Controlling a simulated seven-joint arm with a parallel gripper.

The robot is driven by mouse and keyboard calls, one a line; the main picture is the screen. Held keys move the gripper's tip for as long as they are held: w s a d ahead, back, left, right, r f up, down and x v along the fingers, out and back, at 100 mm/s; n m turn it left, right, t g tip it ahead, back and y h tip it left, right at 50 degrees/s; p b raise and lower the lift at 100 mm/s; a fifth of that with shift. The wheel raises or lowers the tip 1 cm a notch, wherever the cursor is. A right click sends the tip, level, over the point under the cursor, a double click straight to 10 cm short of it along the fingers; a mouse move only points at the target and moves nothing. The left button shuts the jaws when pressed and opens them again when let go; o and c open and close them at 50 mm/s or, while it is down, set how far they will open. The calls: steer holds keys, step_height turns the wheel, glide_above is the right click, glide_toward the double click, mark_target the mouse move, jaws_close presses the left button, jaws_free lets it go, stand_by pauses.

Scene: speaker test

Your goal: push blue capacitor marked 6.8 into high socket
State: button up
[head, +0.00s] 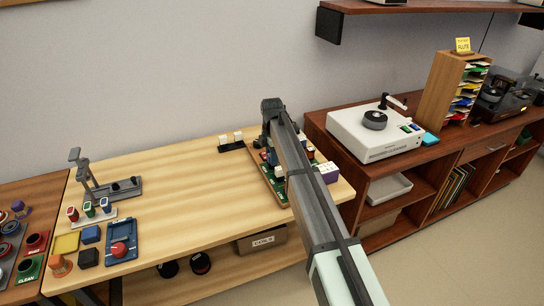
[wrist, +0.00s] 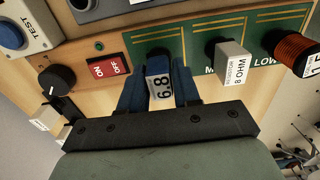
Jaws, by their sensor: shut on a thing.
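The blue capacitor (wrist: 159,84), with a white label reading 6.8, is between the two blue fingers of my gripper (wrist: 159,88) in the wrist view. My gripper is shut on it. A dark round socket (wrist: 158,52) in the leftmost green section of the board lies right behind the capacitor's far end. Its label is hidden, and I cannot tell how deep the capacitor sits. To its right, a grey block marked 8 ohm (wrist: 234,62) is at the middle socket, and a copper coil (wrist: 296,52) is at the socket labelled LOW. In the head view my arm hides the capacitor.
A red ON/OFF switch (wrist: 108,67), a black knob (wrist: 57,79) and a blue TEST button (wrist: 11,34) lie left of the sockets. In the head view, a purple-and-white box (head: 327,172) stands right of the board (head: 262,179). The wooden table's middle (head: 180,190) is clear.

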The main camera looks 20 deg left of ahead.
steer(key=shift+f, duration=0.15)
stand_by(0.5)
steer(key=o, duration=1)
steer(key=shift+o, duration=0.2)
steer(key=shift+r, duration=3.8)
